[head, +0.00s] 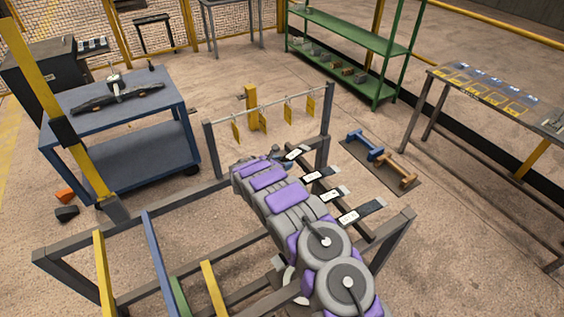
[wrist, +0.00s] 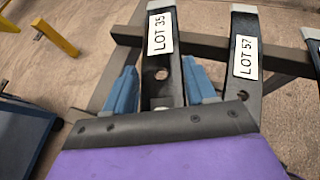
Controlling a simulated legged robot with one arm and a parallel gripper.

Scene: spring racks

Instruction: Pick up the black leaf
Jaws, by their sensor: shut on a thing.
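A black leaf with a white LOT 35 label (wrist: 160,60) lies between the blue fingers of my gripper (wrist: 160,88) in the wrist view. The gripper is shut on it. A second black leaf labelled LOT 57 (wrist: 243,62) is just to the right, outside the fingers. In the head view my gripper (head: 287,160) is at the farthest of several labelled black leaves, which lie along the rack's right side. The held leaf's label (head: 298,153) shows just past the gripper; my arm hides part of it. The leaf still appears to lie over the rack bar.
The grey rack (head: 395,238) also carries yellow, blue (head: 163,257) and green bars at left. A blue cart (head: 150,150) stands at left, a green shelf (head: 352,42) behind, and a table (head: 500,95) at right. Yellow tags hang from a rail beyond the gripper.

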